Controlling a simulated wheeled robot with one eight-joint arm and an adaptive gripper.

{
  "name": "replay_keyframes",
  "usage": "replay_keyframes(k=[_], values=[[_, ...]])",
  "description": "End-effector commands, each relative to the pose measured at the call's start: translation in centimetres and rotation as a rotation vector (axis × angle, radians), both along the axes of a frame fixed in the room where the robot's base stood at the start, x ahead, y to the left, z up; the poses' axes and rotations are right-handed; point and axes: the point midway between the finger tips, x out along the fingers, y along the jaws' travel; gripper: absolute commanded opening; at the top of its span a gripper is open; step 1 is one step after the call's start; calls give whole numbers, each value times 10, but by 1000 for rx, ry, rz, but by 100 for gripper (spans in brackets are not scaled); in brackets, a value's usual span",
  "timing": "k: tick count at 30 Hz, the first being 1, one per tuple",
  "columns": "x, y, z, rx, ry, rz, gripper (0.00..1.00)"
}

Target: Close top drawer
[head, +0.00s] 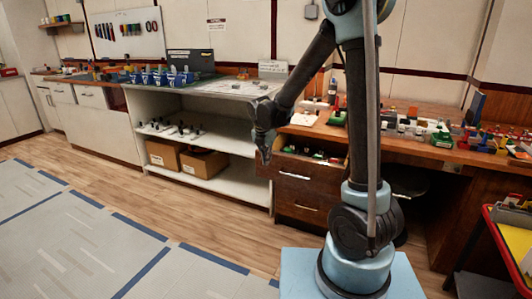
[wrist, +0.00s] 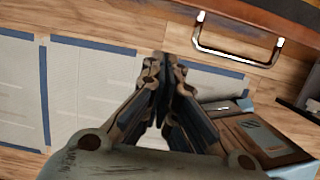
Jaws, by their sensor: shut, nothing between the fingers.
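The top drawer (head: 296,172) is a dark wooden drawer under the bench. It is pulled out, and several small items show inside it. Its metal handle also shows in the wrist view (wrist: 238,50), at the upper right. My gripper (head: 265,156) points down beside the left end of the drawer front in the head view. In the wrist view my gripper (wrist: 165,62) has its fingertips together with nothing between them, to the left of the handle and apart from it in the picture. Whether it touches the drawer front I cannot tell.
A lower drawer (head: 300,208) is below. White shelves (head: 225,180) with cardboard boxes (head: 203,163) stand to the left. The wooden bench top (head: 420,150) carries many small parts. A red-rimmed yellow cart (head: 508,248) is at the right. The floor (head: 215,225) in front is clear.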

Motion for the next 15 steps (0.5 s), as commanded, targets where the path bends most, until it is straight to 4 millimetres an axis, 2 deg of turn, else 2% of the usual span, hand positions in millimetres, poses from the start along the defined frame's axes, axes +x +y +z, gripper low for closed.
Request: replay_keyframes(k=[4,9,15], values=[[6,-3,-18,0,0,-2,0],[29,-10,-16,1,0,-3,0],[40,-15,-16,0,0,-1,0]])
